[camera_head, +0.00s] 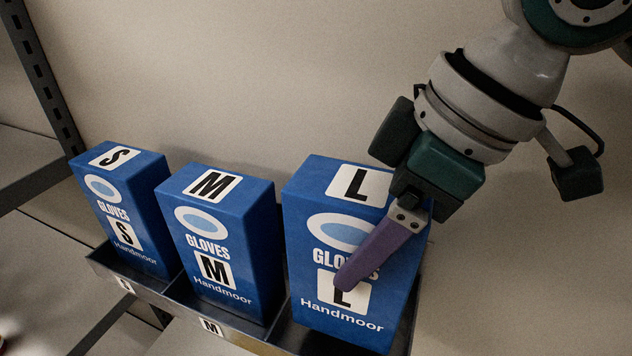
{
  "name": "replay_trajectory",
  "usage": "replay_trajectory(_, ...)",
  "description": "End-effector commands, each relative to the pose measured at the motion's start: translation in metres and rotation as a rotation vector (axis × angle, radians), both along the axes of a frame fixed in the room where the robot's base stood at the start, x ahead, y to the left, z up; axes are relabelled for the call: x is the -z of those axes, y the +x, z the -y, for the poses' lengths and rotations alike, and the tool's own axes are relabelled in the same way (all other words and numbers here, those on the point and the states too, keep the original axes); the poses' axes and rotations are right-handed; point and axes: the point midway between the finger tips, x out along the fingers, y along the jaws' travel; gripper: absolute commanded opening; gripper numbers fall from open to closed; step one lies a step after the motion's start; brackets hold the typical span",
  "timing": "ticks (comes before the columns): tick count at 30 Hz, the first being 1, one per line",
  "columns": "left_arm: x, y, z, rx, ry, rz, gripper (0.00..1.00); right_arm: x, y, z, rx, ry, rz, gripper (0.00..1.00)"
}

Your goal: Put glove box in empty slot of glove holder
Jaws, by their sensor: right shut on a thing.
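The blue glove box marked L (302,230) is at the right end of the glove holder (185,308), upright with a slight tilt. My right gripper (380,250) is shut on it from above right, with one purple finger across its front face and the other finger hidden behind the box. The box's lower edge is over the holder's right slot; I cannot tell whether it rests on the slot floor. The blue boxes marked S (147,200) and M (255,235) stand in the left and middle slots. My left gripper is not in view.
A plain wall (260,80) is behind the holder. A dark metal shelf post (42,75) rises at the left, with shelf surfaces beside and below it. The M box stands close to the left of the L box.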

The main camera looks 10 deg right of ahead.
Motion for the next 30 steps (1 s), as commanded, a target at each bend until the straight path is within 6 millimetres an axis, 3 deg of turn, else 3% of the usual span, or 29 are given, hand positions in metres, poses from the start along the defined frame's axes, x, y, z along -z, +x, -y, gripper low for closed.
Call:
replay_trajectory(7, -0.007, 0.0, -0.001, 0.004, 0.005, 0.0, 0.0, 0.035, -0.001, 0.0, 0.001, -0.001, -0.002, 0.0)
replay_trajectory(19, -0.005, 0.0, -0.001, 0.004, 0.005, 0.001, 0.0, 0.042, -0.001, 0.0, 0.001, 0.001, -0.001, 0.0)
replay_trajectory(20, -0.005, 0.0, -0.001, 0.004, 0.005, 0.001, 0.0, 0.042, -0.001, 0.0, 0.001, -0.001, -0.002, 0.78)
replay_trajectory(26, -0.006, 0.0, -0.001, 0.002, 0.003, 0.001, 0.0, 0.041, -0.001, 0.0, 0.001, -0.001, -0.002, 1.0)
replay_trajectory(30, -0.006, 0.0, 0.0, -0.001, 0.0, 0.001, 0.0, 0.041, -0.001, 0.0, 0.001, -0.001, -0.002, 1.0)
